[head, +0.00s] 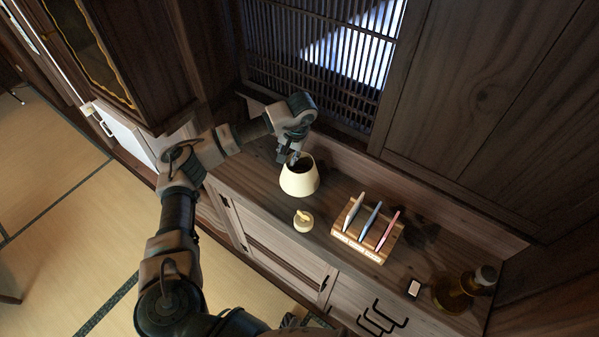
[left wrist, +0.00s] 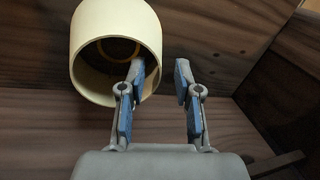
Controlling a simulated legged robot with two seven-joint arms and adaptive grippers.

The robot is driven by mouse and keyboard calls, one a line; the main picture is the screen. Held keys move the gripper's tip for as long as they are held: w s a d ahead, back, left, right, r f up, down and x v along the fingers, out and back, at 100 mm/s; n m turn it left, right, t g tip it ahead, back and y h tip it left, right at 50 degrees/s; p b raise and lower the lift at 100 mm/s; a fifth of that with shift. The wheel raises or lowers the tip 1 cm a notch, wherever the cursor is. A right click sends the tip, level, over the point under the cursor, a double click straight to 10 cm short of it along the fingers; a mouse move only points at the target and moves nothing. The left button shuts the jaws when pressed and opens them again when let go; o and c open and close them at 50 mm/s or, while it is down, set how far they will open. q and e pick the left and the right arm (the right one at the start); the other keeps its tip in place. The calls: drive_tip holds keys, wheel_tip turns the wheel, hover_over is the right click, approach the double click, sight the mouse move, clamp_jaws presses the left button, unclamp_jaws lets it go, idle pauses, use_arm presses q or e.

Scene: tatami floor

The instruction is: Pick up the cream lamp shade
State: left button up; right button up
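The cream lamp shade (head: 299,181) stands on the wooden cabinet top, its dark opening facing up. My left gripper (head: 292,156) is at the opening's back-left edge in the head view. In the left wrist view the shade (left wrist: 112,28) fills the upper left, with its open end towards the camera. My left gripper (left wrist: 160,76) is open there, its blue-padded fingers apart. One finger overlaps the shade's opening and the other is outside, with the right wall of the shade between them. Whether either finger touches the wall I cannot tell. My right gripper is not in view.
A small round cream pot (head: 303,221) sits just in front of the shade. A wooden rack (head: 362,247) with three slim coloured items stands to the right. A lattice panel (head: 300,50) rises behind.

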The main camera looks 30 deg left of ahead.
sight(300, 171)
use_arm(q)
drive_tip(key=p+x, duration=0.1)
drive_tip(key=x, duration=0.4)
drive_tip(key=shift+f, duration=0.15)
clamp_jaws()
